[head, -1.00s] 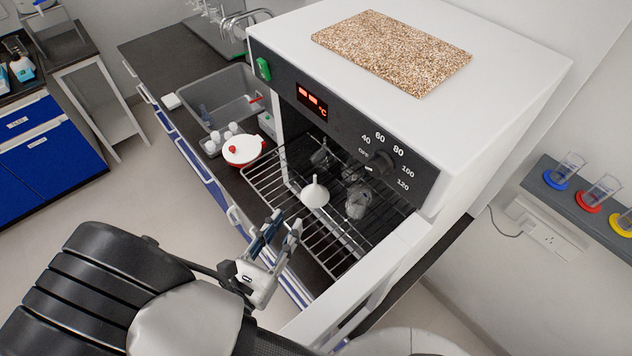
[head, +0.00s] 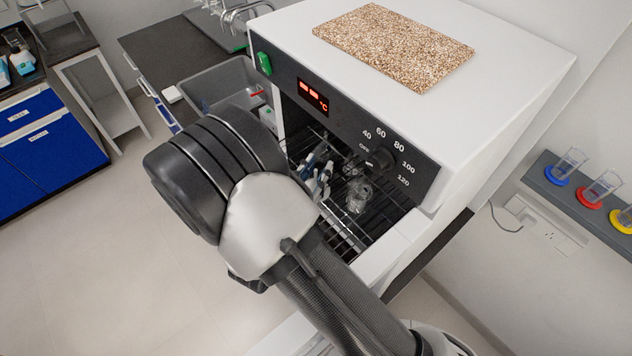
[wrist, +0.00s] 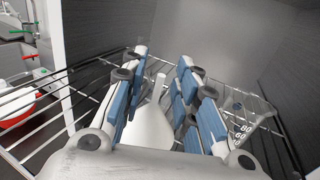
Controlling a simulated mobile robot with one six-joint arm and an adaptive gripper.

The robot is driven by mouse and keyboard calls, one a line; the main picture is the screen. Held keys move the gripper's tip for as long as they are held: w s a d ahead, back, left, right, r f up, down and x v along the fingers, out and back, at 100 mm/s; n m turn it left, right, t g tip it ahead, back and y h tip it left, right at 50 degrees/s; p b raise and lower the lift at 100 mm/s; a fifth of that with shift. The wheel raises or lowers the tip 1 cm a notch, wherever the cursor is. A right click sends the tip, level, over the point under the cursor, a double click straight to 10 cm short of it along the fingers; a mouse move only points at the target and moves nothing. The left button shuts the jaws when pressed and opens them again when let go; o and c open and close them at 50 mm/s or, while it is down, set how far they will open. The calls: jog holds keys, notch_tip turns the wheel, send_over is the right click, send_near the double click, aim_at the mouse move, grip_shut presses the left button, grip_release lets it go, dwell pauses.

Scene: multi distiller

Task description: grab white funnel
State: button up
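The white funnel (wrist: 152,125) shows in the wrist view between my fingers, its narrow stem pointing up and its wide part low in the picture. My gripper (wrist: 162,65) is open, with one blue-padded finger on each side of the funnel. Gaps show beside the stem; whether the pads touch the wide part I cannot tell. In the head view my gripper (head: 318,174) is inside the open oven, over the wire rack, and the funnel is hidden behind my gripper and arm.
The oven (head: 340,125) has a control panel above its opening. Clear glassware (head: 359,194) stands on the rack right of my gripper. The wire rack (wrist: 40,99) spans the oven. A red and white vessel (wrist: 20,105) is at the left in the wrist view.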

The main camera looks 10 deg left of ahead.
jog(key=shift+c, duration=0.2)
grip_shut()
jog(key=shift+r, duration=0.1)
